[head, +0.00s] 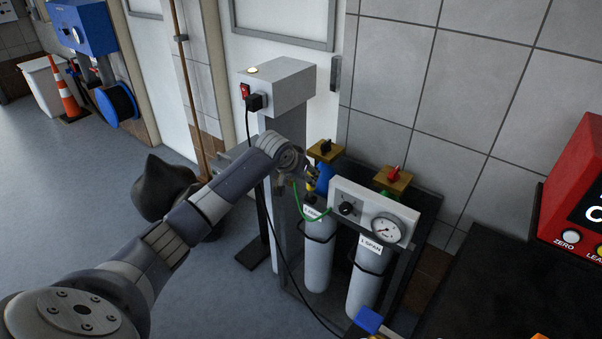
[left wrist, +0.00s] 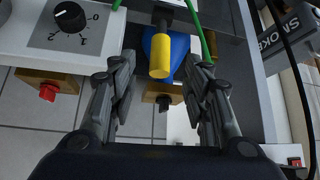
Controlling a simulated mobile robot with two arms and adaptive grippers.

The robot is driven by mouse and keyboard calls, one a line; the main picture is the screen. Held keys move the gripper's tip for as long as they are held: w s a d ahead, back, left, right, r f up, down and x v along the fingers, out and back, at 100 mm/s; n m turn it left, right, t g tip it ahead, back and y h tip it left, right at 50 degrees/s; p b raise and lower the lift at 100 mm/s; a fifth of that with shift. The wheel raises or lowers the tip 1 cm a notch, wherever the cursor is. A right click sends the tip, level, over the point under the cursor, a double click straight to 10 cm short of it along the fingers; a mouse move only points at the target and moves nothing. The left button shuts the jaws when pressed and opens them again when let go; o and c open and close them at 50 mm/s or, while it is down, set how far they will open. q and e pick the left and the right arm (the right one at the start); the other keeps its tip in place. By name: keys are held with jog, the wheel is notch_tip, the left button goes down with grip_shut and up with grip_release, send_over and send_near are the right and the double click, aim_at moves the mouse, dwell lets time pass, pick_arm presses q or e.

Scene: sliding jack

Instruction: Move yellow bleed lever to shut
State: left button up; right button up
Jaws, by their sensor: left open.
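The yellow bleed lever (left wrist: 160,58) is a short yellow cylinder in front of a blue body (left wrist: 166,48) in the left wrist view. My left gripper (left wrist: 161,75) is open, with one finger on each side of the lever and a visible gap to both. In the head view my left gripper (head: 309,178) is at the left cylinder's blue valve body, below a brass block (head: 322,150) with a black knob. The lever cannot be made out clearly there. My right gripper is not in view.
A white panel (head: 362,207) with a dial and pressure gauge (head: 387,229) stands right of the left gripper. Two grey cylinders are below it. A green hose (head: 299,205) and black cable run close by. A grey post carries a switch box (head: 277,82).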

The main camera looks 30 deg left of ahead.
pick_arm(q)
jog(key=shift+v, duration=1.15)
jog(key=shift+f, duration=0.1)
jog(key=s+d+f+g, duration=0.1)
jog(key=s+f, duration=0.5)
jog(key=f, duration=0.6)
jog(key=s+d+f+m+g, duration=0.15)
jog(key=s+f, duration=0.45)
jog(key=f, duration=0.6)
jog(key=s+d+f+n+g, duration=0.15)
jog(key=s+f, duration=0.45)
jog(key=f, duration=0.6)
jog(key=s+d+f+m+g, duration=0.1)
jog(key=s+d+f, duration=0.2)
jog(key=s+f, duration=0.55)
jog(key=s+d+f+m, duration=0.1)
jog(key=s+d+f, duration=0.35)
jog(key=s, duration=0.75)
jog(key=s+d+f+m+g, duration=0.1)
jog(key=s+d+f, duration=0.2)
jog(key=s, duration=0.7)
jog(key=s+d+f+g+h, duration=0.1)
jog(key=s+d+f, duration=0.2)
jog(key=s, duration=0.7)
jog(key=shift+s+d+m, duration=0.2)
jog(key=shift+m, duration=0.2)
jog(key=shift+o, duration=0.3)
jog(key=shift+f, duration=0.1)
